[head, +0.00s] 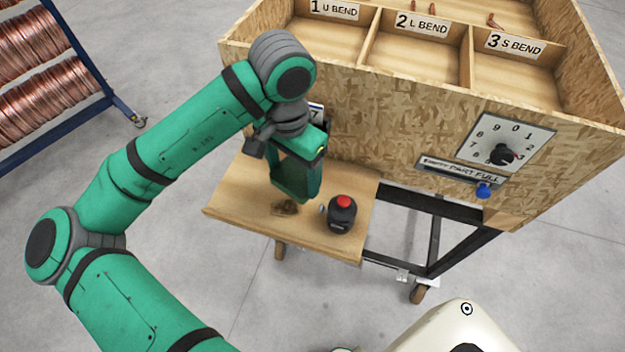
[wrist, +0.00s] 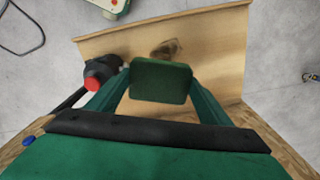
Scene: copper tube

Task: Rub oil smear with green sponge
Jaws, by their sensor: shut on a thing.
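My gripper (head: 291,190) reaches down over the wooden shelf from the upper left in the head view. In the wrist view its two fingers (wrist: 160,92) are shut on the green sponge (wrist: 160,80), a dark green block. The sponge is hard to tell from the green fingers in the head view. The oil smear (head: 286,208) is a brown patch on the shelf, just below the gripper. In the wrist view the smear (wrist: 166,48) lies just beyond the sponge's far edge. I cannot tell whether the sponge touches the shelf.
The wooden shelf (head: 240,200) is clear at left. A chipboard bin box (head: 400,130) with a dial (head: 503,155) and blue knob (head: 484,190) rises behind.

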